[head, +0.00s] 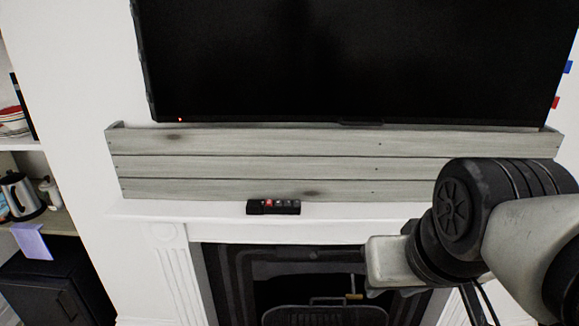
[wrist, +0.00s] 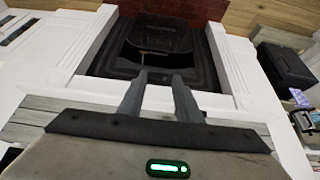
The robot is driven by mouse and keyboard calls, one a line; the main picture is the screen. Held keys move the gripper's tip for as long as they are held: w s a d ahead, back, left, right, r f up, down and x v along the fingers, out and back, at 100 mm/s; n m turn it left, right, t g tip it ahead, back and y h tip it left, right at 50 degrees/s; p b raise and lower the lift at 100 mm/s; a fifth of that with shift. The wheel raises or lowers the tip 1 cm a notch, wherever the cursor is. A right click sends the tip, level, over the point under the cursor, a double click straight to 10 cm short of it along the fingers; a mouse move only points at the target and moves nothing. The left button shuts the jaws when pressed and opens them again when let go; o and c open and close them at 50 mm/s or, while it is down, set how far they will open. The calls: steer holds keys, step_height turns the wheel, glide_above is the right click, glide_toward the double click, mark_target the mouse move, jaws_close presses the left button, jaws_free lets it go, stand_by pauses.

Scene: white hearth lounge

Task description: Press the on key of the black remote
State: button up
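The black remote (head: 273,207) lies on the white mantel shelf in the head view, left of my arm. It has a red key near its left end and several darker grey keys to the right; their labels are too small to read. I cannot make out the remote in the wrist view. My gripper (wrist: 159,76) shows in the wrist view with its two fingers apart and nothing between them. In the head view my arm is at the right, well apart from the remote, and the fingers cannot be made out.
A large dark television (head: 350,60) with a small red light hangs above a grey plank box (head: 330,165) behind the remote. The fireplace (head: 300,270) opens below the mantel shelf (head: 200,212). Shelves with a kettle (head: 20,195) stand at the left. The shelf beside the remote is clear.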

stand_by(0.4)
jaws_close()
stand_by(1.6)
